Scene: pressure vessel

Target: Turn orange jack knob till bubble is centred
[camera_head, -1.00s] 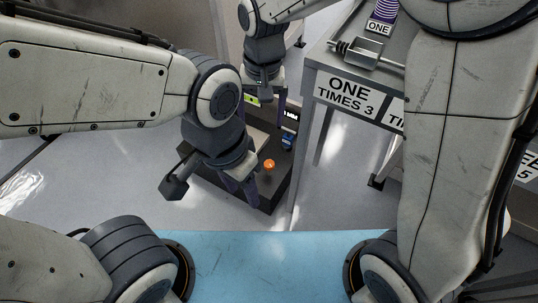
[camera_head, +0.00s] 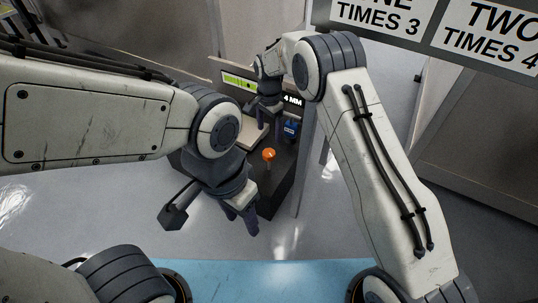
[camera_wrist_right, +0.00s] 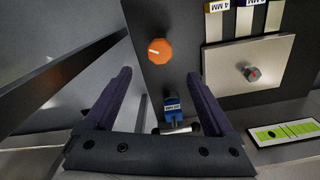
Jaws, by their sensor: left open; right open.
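The orange jack knob (camera_head: 268,154) stands on a dark base plate (camera_head: 283,176). In the right wrist view the knob (camera_wrist_right: 160,50) is eight-sided with a white mark, beyond my right fingertips. A yellow-green bubble level (camera_head: 238,83) sits at the back; it also shows in the right wrist view (camera_wrist_right: 287,133), with dark marks, but I cannot tell whether its bubble is centred. My right gripper (camera_head: 268,113) is open and empty, behind the knob in the head view. My left gripper (camera_head: 240,222) is open, in front of and left of the knob, apart from it.
A pale plate (camera_wrist_right: 250,70) with a small dial lies beside strips marked in MM.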

